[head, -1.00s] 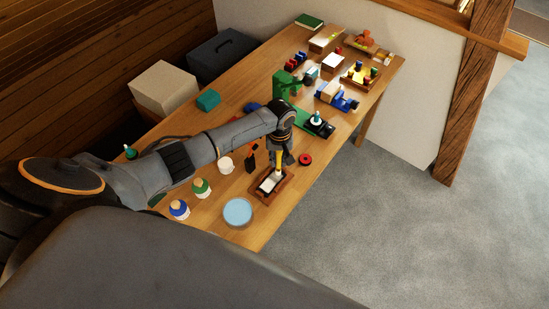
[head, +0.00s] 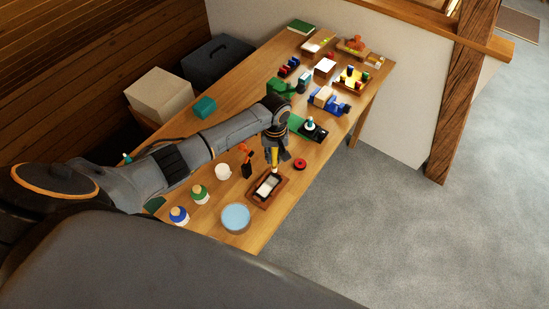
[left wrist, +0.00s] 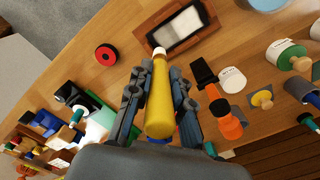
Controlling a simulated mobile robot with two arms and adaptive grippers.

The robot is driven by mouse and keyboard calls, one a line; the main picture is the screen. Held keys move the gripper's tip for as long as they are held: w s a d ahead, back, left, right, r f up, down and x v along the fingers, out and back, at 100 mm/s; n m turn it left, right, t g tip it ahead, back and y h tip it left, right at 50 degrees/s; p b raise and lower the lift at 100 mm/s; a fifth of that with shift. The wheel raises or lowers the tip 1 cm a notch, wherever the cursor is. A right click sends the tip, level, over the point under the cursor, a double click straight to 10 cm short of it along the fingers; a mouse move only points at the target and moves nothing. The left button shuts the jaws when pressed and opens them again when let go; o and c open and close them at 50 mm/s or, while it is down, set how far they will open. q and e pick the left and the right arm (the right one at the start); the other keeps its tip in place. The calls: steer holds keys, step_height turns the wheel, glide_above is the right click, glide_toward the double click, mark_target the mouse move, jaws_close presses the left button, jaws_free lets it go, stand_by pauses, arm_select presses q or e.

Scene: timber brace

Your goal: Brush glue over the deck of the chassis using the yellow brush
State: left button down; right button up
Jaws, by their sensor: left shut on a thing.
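My left gripper (head: 276,150) is shut on the yellow brush (head: 274,158) and holds it with its pale tip down. In the left wrist view my gripper (left wrist: 157,78) has its fingers on both sides of the yellow handle (left wrist: 160,105). The brush tip is over or close to the far edge of a brown tray (head: 256,200) with a black-framed white pad; contact cannot be told. The tray (left wrist: 143,35) also shows in the left wrist view. A blue wheeled body with a wooden block, possibly the chassis (head: 343,107), sits farther along the table. My right gripper is not in view.
A green mat (head: 296,122) with a black item lies beyond. The table's right edge is close.

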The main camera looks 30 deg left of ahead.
mark_target(275, 165)
arm_select(q)
steer(key=shift+r, duration=0.4)
steer(key=shift+r, duration=1.55)
steer(key=shift+f+b, duration=1.6)
steer(key=shift+f, duration=1.95)
steer(key=shift+f+b, duration=0.55)
steer(key=shift+f, duration=0.5)
